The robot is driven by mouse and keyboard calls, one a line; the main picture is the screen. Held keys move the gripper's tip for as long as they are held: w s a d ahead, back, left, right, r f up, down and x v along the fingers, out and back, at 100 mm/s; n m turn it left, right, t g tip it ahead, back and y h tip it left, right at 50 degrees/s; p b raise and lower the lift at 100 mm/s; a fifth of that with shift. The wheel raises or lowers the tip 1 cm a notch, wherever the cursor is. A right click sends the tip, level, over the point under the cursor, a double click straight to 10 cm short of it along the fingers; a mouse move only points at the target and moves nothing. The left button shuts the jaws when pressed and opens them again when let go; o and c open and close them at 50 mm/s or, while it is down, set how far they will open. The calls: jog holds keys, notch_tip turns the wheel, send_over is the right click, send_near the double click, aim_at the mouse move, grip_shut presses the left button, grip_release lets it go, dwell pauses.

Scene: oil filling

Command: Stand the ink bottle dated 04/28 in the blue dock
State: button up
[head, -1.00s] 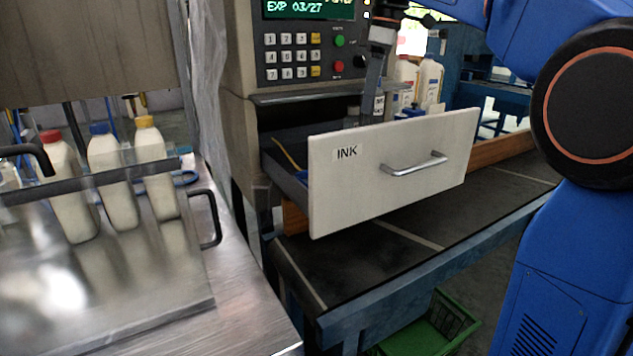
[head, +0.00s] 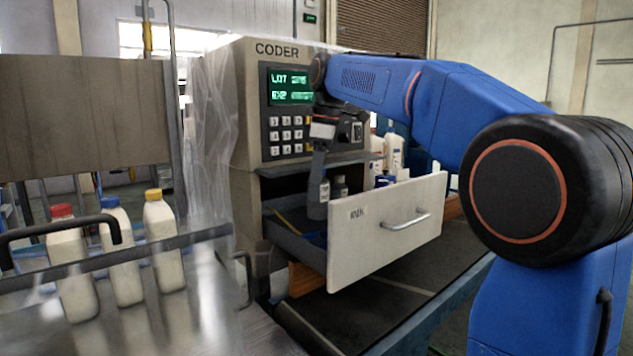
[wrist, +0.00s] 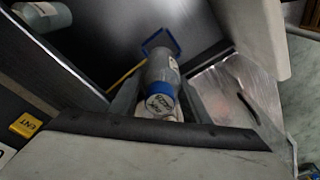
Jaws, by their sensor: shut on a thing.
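My gripper (wrist: 158,105) is shut on an ink bottle (wrist: 162,70), grey with a blue cap, seen from above between the two fingers. Print on its cap is too small to read. The blue dock (wrist: 158,36) appears as a small square blue frame by the far end of the held bottle. I cannot tell whether the bottle's base is inside it. In the head view my gripper (head: 317,200) reaches down into the open INK drawer (head: 385,232), and its finger hides most of the held bottle. Another bottle (wrist: 45,14) with a white label lies at the upper left of the wrist view.
The coder (head: 285,110) with keypad stands above the drawer. White bottles (head: 393,152) stand behind the drawer front. A yellow strip (wrist: 125,76) runs along the drawer floor. At left, capped milk bottles (head: 163,240) stand behind a metal rail.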

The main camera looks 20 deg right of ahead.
aim_at(316, 213)
jog(key=shift+f, duration=3.65)
jog(key=shift+f, duration=0.1)
jog(key=o, duration=1.3)
jog(key=r, duration=0.5)
jog(key=d+r, duration=0.1)
jog(key=r, duration=0.5)
jog(key=s+d+r, duration=0.1)
jog(key=r, duration=0.5)
jog(key=shift+d+r, duration=0.15)
jog(key=shift+d, duration=0.05)
